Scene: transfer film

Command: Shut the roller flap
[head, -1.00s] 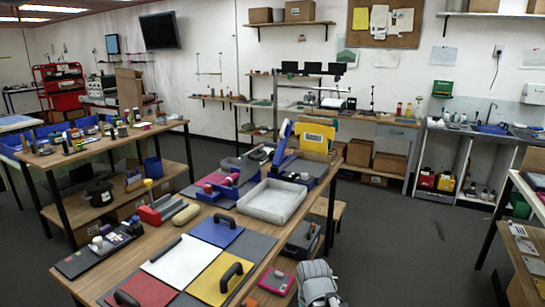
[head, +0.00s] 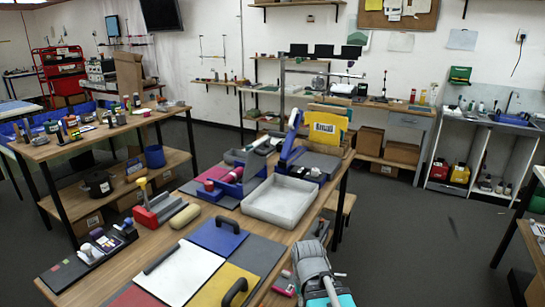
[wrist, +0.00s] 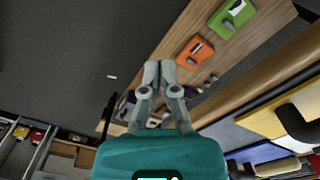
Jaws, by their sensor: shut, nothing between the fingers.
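A tilted blue flap-like part (head: 291,137) stands raised at the left of a low blue-and-grey unit (head: 311,167) on the middle bench; I cannot tell for sure that it is the roller flap. Left of it is a blue device (head: 229,186) with red cylinders and a pale roller-like part (head: 264,142) behind. My gripper's fingertips show in the wrist view (wrist: 160,68), together and empty, over dark floor beside a wooden edge. In the head view my arm is at the bottom, right of the bench, well short of the flap; the fingertips cannot be made out there.
A grey tray (head: 278,201) sits between my arm and the raised flap. Coloured panels with black handles, such as the blue one (head: 217,234), cover the near bench. An orange item (wrist: 195,53) and a green item (wrist: 231,18) lie on wood. Floor to the right is open.

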